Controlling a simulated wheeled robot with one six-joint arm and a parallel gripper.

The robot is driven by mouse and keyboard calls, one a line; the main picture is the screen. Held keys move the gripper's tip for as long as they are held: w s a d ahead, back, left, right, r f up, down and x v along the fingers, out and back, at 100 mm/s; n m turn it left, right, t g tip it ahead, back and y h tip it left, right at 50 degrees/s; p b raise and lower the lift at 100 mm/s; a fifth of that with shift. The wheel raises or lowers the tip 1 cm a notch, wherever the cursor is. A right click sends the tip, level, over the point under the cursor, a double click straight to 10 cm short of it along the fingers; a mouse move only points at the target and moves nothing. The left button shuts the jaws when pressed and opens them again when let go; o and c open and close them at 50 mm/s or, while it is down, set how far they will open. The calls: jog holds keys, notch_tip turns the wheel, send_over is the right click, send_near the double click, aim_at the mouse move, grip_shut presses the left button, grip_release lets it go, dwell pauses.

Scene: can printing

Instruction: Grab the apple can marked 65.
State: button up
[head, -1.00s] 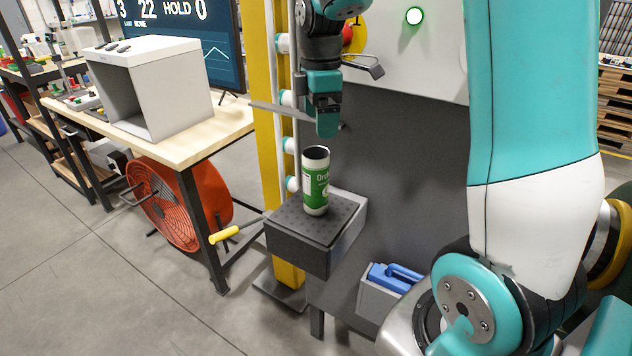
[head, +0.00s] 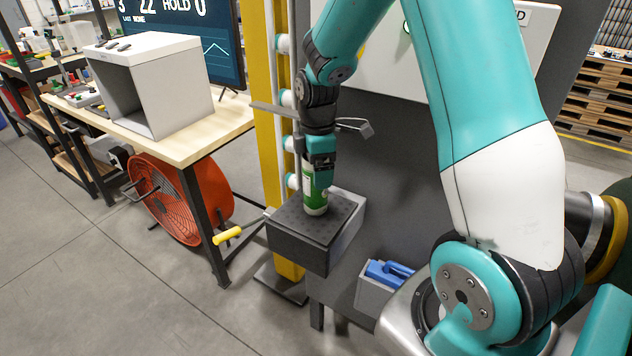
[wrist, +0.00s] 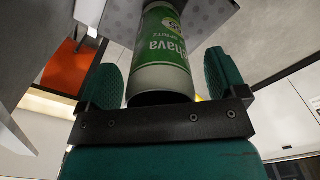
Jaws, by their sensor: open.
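In the wrist view my gripper (wrist: 163,76) is open, with one teal finger on each side of the can. Narrow gaps appear between fingers and can.
A yellow-ended handle (head: 228,235) sticks out left of the stand. A yellow post (head: 266,110) rises behind it. A grey bin with a blue item (head: 388,272) is at the lower right. A wooden table with a white box (head: 180,92) stands left, above an orange fan (head: 178,200).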

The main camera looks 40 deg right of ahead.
jog(key=c, duration=1.1)
jog(key=shift+o, duration=0.2)
